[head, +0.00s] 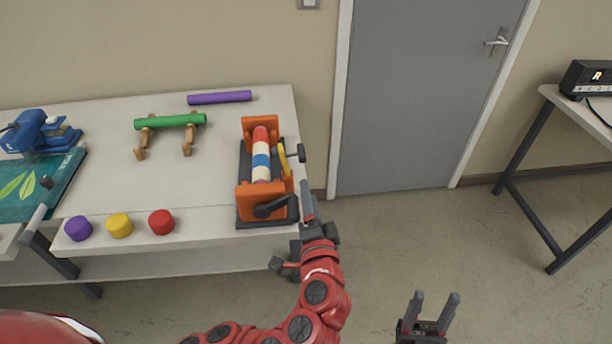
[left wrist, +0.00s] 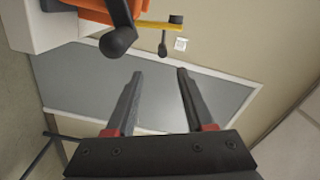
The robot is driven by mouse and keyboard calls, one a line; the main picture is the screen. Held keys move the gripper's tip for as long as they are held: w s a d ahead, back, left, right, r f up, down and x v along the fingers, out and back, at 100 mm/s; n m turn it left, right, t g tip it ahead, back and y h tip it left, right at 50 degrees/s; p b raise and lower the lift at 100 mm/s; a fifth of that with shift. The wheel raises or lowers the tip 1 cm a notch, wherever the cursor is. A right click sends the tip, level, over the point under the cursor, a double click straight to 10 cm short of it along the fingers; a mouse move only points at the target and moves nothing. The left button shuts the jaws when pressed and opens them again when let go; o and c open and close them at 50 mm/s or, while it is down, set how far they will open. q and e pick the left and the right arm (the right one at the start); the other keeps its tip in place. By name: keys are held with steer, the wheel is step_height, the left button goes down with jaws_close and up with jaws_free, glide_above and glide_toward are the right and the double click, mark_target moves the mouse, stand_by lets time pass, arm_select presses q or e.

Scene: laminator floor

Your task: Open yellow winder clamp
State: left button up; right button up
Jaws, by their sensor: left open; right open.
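The orange winder (head: 246,198) stands on the right end of the white table, with a striped red, white and blue roll across it. Its yellow clamp lever (head: 284,160) is at the roll's right side, near a black knob (head: 300,153). The yellow lever (left wrist: 158,25) also shows edge-on at the top of the left wrist view. My left gripper (head: 306,192) is beside the winder's front right corner, open and empty, apart from the lever. It also shows in the left wrist view (left wrist: 158,74). My right gripper (head: 435,298) is open and empty over the floor.
A black crank handle (head: 272,208) sticks out at the winder's front; it is close in the left wrist view (left wrist: 118,42). Purple (head: 78,228), yellow (head: 119,225) and red (head: 161,222) caps line the table's front edge. A green roll (head: 170,121) rests on wooden stands.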

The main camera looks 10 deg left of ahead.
arm_select(q)
steer(key=shift+p+v, duration=0.6)
steer(key=shift+v, duration=1.2)
steer(key=shift+r, duration=0.15)
